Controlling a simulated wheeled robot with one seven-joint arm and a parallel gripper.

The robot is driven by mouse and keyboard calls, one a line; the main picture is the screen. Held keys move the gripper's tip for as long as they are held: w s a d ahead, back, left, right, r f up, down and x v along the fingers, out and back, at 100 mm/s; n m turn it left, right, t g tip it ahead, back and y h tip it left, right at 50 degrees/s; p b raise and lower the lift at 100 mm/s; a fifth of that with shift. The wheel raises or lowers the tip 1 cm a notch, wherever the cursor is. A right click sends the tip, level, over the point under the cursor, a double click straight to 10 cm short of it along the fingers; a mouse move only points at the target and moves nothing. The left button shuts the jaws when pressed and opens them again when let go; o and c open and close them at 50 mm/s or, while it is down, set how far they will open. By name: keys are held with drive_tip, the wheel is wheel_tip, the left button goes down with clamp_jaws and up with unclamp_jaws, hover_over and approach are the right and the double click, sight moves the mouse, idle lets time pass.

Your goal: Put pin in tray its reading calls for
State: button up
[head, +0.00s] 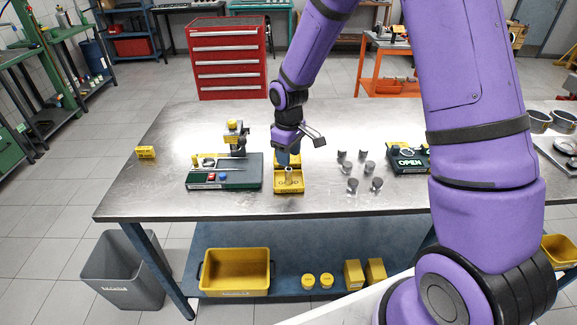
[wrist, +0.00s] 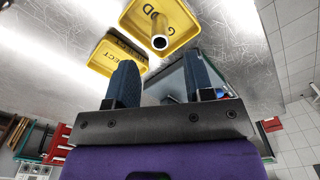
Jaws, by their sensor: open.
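A metal pin (head: 288,173) stands in the front yellow tray (head: 289,188). The wrist view shows the pin (wrist: 159,36) in the tray marked GOOD (wrist: 190,38), its round end toward the camera. A second yellow tray (wrist: 103,60), marked REJECT, sits beside it; in the head view it is behind and mostly hidden by my gripper. My gripper (wrist: 160,62) is open with nothing between its blue fingers. In the head view my gripper (head: 288,157) is just behind and above the pin, apart from it in the wrist view.
A gauge stand on a green base (head: 225,178) with red and blue buttons is left of the trays. Several grey pieces (head: 353,185) stand to the right. A device reading OPEN (head: 409,162) is farther right. A small yellow block (head: 146,152) is at the left; bare table lies around it.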

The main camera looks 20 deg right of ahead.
drive_tip(key=shift+r, duration=2.8)
wheel_tip(320, 180, up, 8)
drive_tip(key=m+t, duration=0.1)
hover_over(289, 168)
drive_tip(key=s+d, duration=0.2)
drive_tip(key=s, duration=0.2)
drive_tip(key=s+d+r+m+t, duration=0.1)
drive_tip(key=s+d+r+m, duration=0.1)
drive_tip(key=s+r, duration=0.6)
drive_tip(key=s+d+r+m+t, duration=0.1)
drive_tip(key=s+r, duration=0.3)
drive_tip(key=s, duration=0.4)
drive_tip(key=s+d+r+m+t, duration=0.2)
drive_tip(key=s+r+m, duration=0.1)
drive_tip(key=s, duration=0.6)
drive_tip(key=shift+s+r+m, duration=0.25)
drive_tip(key=shift+r+m, duration=0.05)
drive_tip(key=shift+r, duration=0.25)
